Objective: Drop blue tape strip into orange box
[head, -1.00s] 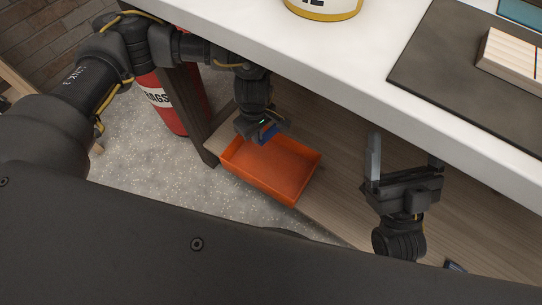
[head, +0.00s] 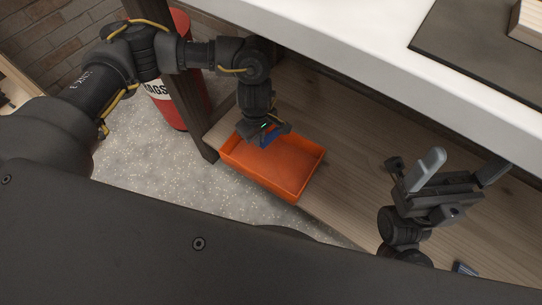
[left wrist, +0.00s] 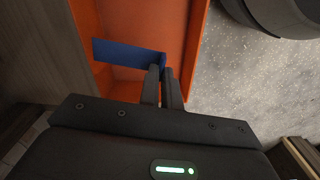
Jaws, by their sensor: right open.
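The orange box (head: 290,178) sits open on the wooden lower shelf below the white table. My left gripper (head: 272,135) is over the back left part of the box, pointing down. In the left wrist view its two fingers (left wrist: 164,78) are close together, shut on one end of the blue tape strip (left wrist: 125,54). The strip stretches left from the fingertips, with the orange box (left wrist: 183,30) behind it. The strip also shows in the head view, partly hidden under the gripper. My right gripper (head: 460,172) is open and empty, to the right of the box, under the table edge.
The white tabletop (head: 330,32) overhangs the shelf, with a dark mat (head: 480,45) on it. A dark table leg (head: 188,105) stands left of the box. A red bin (head: 165,108) is behind that leg. A small blue-grey item (head: 465,268) lies near my right gripper.

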